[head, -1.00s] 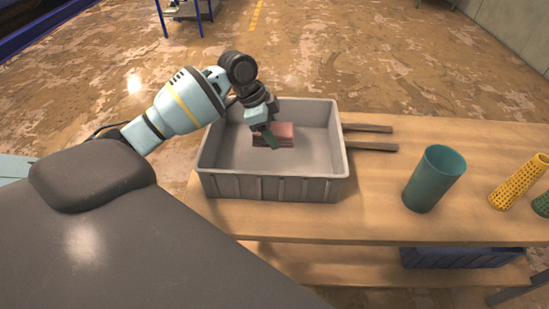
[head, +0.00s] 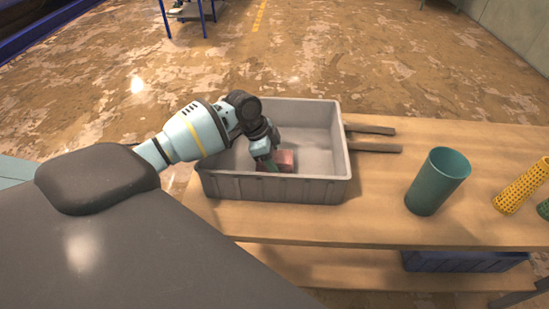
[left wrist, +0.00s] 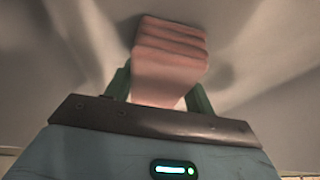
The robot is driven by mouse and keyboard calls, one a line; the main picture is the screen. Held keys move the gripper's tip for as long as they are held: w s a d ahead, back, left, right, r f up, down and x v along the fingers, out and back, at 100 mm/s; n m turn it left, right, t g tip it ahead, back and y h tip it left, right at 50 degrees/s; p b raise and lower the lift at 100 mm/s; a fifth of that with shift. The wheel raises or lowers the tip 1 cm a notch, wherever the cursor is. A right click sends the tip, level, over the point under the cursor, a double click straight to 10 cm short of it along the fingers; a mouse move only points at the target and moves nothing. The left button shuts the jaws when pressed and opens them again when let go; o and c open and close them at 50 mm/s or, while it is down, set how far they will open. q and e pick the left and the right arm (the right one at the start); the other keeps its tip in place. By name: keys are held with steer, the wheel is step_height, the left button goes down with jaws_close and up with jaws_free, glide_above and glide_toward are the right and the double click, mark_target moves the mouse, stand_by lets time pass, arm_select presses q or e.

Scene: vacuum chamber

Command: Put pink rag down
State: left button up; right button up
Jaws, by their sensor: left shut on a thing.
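The pink rag (head: 284,160) is a folded, layered block low inside the grey bin (head: 275,188), near its front wall. My left gripper (head: 271,165) reaches down into the bin and is shut on the rag. In the left wrist view the rag (left wrist: 170,60) sits between the two green fingers (left wrist: 160,92) and sticks out beyond them. Its far end is close to the grey bin surface, but I cannot tell whether it touches. The front wall hides the lowest part of the rag and fingertips in the head view. My right gripper does not show.
The bin stands on a wooden table (head: 390,220). Two dark bars (head: 374,148) lie right of it. A blue crate (head: 465,261) is on the lower shelf. The bin's right half is empty.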

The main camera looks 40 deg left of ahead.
arm_select(q)
steer(key=shift+f, duration=0.1)
steer(key=o, duration=1)
steer(key=shift+c, duration=0.2)
steer(key=shift+r, duration=0.2)
steer(key=v, duration=1.1)
steer(key=shift+s+a+r+p, duration=0.1)
steer(key=shift+a+r+p, duration=0.05)
steer(key=shift+r+p, duration=0.25)
